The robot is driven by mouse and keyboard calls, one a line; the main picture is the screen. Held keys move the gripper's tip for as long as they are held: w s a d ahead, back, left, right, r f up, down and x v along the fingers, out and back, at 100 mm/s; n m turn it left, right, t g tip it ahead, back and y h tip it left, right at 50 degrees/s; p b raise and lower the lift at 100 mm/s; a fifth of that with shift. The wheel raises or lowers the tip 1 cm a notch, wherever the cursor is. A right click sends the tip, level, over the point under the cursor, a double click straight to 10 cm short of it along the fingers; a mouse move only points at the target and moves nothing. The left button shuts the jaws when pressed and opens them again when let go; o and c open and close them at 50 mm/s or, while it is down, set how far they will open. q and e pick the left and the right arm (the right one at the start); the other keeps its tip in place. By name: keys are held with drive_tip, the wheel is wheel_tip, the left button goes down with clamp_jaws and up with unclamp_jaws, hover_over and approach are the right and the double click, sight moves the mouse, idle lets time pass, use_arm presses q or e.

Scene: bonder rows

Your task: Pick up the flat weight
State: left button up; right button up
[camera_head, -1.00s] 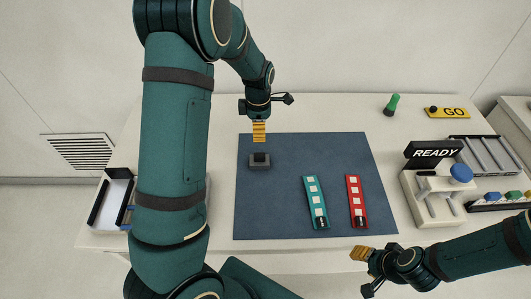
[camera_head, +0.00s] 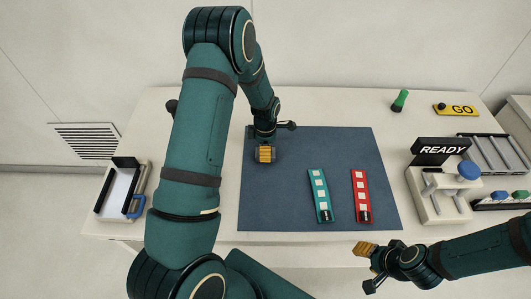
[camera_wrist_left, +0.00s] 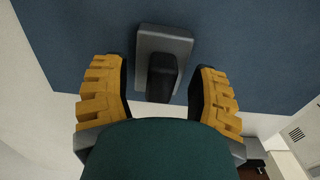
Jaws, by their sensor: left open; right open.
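The flat weight (camera_wrist_left: 182,42) is a grey block with a black knob, lying on the blue mat (camera_head: 310,145). In the left wrist view the knob sits between the two yellow fingers of my left gripper (camera_wrist_left: 160,85), with a gap on each side. In the head view my left gripper (camera_head: 265,154) points down over the mat's left part and hides the weight. It is open and holds nothing. My right gripper (camera_head: 366,248) is open and empty at the table's front edge, away from the weight.
A teal strip (camera_head: 320,196) and a red strip (camera_head: 361,196) lie on the mat's right half. A READY station (camera_head: 440,150), a GO sign (camera_head: 455,110) and a green peg (camera_head: 400,100) stand right. A white tray (camera_head: 118,190) is at left. The mat's middle is free.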

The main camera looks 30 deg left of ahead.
use_arm(q)
drive_tip(key=shift+f, duration=0.2)
clamp_jaws()
drive_tip(key=shift+r, duration=0.1)
wheel_tip(320, 180, up, 10)
drive_tip(key=shift+f, duration=0.1)
idle(0.5)
